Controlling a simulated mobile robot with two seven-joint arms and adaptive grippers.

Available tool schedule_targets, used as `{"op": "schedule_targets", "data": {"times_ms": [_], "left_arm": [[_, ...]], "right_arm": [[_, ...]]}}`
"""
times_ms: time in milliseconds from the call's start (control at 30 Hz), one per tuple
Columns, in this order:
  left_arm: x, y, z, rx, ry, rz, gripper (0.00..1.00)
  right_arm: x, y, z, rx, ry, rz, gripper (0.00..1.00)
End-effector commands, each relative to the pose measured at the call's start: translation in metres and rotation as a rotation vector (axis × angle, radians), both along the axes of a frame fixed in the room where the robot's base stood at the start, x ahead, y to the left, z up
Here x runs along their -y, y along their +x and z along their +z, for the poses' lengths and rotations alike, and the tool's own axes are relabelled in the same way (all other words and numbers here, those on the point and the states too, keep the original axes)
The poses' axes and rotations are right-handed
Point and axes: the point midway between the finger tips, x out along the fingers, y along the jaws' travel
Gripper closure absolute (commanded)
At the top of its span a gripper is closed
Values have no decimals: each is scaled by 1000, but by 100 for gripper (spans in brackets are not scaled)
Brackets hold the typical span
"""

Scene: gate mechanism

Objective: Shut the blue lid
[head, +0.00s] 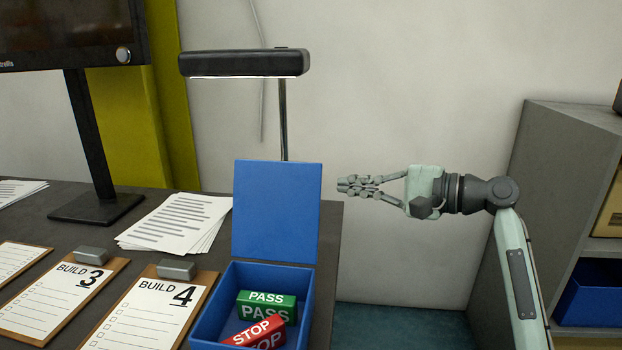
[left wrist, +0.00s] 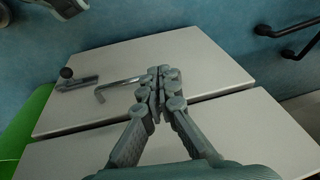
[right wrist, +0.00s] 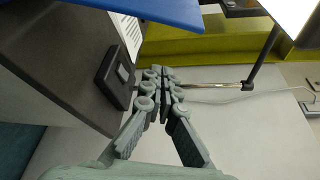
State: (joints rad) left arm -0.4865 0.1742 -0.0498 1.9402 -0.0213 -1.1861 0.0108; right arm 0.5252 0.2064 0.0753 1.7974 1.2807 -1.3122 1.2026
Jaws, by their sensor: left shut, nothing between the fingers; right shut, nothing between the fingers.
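The blue lid (head: 277,212) stands upright, open, at the back of a blue box (head: 210,325) on the dark desk. A green PASS block (head: 266,307) and a red STOP block (head: 257,333) lie inside the box. My right gripper (head: 345,186) is shut and empty, just right of the lid's upper right edge, apart from it. In the right wrist view the lid (right wrist: 155,10) crosses the top, beyond the right fingertips (right wrist: 162,72). My left gripper (left wrist: 157,72) is shut and empty, above a pale surface, and does not show in the head view.
A lamp (head: 245,64) stands behind the lid. Papers (head: 178,222), clipboards (head: 150,312) and a monitor (head: 75,35) occupy the desk to the left. A grey shelf (head: 565,140) stands at the right. A metal rod (left wrist: 122,83) lies below my left gripper.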

Motion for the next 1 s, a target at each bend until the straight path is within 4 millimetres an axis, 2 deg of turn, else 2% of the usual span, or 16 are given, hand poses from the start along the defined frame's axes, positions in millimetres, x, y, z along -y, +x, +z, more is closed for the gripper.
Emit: {"op": "schedule_targets", "data": {"times_ms": [267, 467, 767, 1000], "left_arm": [[0, -4, -6, -9, -4, 3, 100], [0, -4, -7, -7, -4, 4, 100], [-2, -8, -19, -19, -6, 6, 100], [-2, -6, -32, -18, -14, 5, 100]], "right_arm": [[-15, 9, 0, -41, 26, 3, 100], [-44, 26, -4, -40, 28, 6, 100], [-93, 56, -13, -40, 25, 5, 100], [-99, 28, 0, -36, 24, 3, 100]]}}
